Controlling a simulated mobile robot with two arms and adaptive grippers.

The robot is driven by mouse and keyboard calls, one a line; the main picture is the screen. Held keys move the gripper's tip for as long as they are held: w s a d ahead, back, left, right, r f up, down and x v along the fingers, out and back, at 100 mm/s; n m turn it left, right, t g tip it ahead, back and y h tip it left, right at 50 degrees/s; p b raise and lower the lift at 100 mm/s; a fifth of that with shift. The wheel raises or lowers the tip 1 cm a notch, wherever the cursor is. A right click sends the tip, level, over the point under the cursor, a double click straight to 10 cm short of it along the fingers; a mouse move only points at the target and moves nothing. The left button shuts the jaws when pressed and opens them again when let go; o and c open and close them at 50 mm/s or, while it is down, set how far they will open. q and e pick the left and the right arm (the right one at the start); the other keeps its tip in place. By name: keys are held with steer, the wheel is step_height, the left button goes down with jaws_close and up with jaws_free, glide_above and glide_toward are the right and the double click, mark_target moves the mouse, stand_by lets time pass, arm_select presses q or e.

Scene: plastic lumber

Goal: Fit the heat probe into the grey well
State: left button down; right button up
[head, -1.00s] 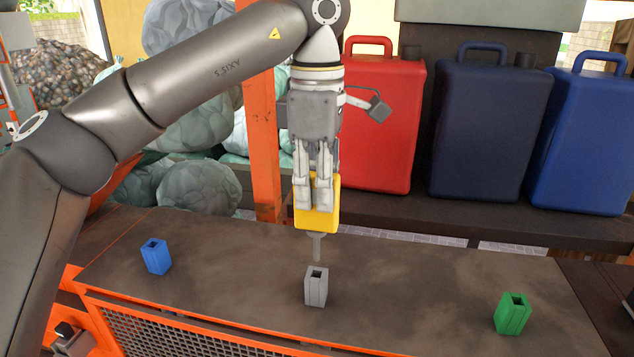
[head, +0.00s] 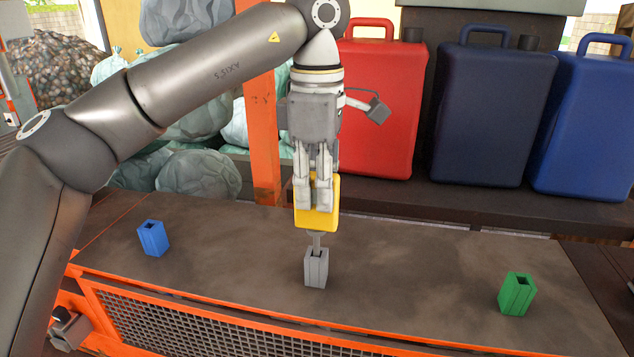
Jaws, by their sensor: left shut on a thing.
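My left gripper (head: 318,192) is shut on the yellow body of the heat probe (head: 317,216) and points straight down. The probe is upright, with its grey rod below the yellow body. The rod's lower end meets the open top of the grey well (head: 316,269) and seems to be just inside it; the tip is hidden. The yellow body is still above the well, with a length of rod showing between them. The grey well stands upright in the middle of the dark worktop. My right gripper is not in view.
A blue well (head: 153,239) stands on the left of the worktop (head: 420,265) and a green well (head: 516,293) on the right. Red, dark navy and blue canisters (head: 381,110) stand behind. An orange post (head: 264,150) rises behind my arm.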

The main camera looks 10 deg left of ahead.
arm_select(q)
steer(key=shift+f+b, duration=1.25)
steer(key=shift+f, duration=0.8)
steer(key=c, duration=1.2)
jaws_free()
steer(key=shift+o, duration=0.2)
